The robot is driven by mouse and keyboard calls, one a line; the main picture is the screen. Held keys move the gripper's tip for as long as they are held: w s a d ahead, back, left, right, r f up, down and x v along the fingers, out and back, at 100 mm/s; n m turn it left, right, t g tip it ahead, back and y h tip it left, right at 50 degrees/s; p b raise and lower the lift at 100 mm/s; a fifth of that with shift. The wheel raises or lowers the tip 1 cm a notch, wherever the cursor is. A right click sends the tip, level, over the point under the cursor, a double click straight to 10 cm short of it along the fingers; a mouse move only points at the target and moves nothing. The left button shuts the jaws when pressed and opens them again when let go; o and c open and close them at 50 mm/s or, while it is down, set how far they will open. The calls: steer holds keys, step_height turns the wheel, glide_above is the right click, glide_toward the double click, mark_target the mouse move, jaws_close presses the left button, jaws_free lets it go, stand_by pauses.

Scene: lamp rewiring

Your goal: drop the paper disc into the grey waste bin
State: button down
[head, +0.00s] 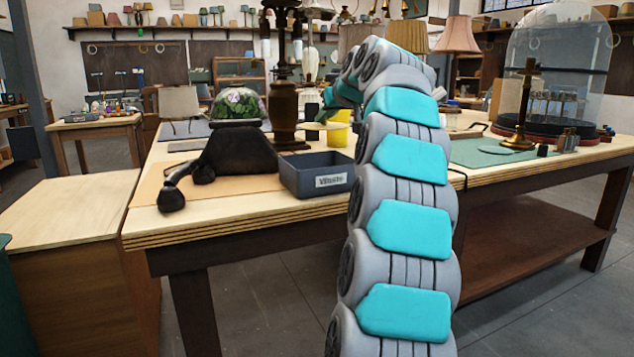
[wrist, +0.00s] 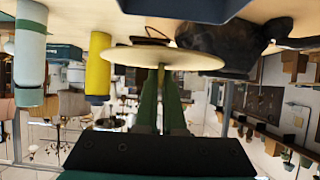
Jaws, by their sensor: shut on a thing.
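The grey waste bin (head: 315,181), an open box with a "Waste" label on its front, stands near the front edge of the workbench. In the wrist view, which looks upside down, my gripper (wrist: 162,75) is shut on the paper disc (wrist: 165,57), a thin pale round sheet seen nearly edge-on. A dark box that looks like the bin shows at the top edge of that view (wrist: 185,9), apart from the disc.
A dark bag-like object (head: 236,154) sits left of the bin. A tall brown lamp column (head: 285,110) stands behind it, with a yellow cylinder (head: 338,134) to its right. A glass dome (head: 562,70) is far right.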

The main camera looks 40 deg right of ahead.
steer(key=shift+f+b, duration=0.6)
steer(key=shift+f, duration=0.65)
steer(key=c, duration=0.9)
jaws_free()
steer(key=shift+c, duration=0.2)
steer(key=shift+s+r, duration=0.1)
steer(key=v, duration=0.7)
steer(key=shift+s+b, duration=0.3)
steer(key=shift+r, duration=0.1)
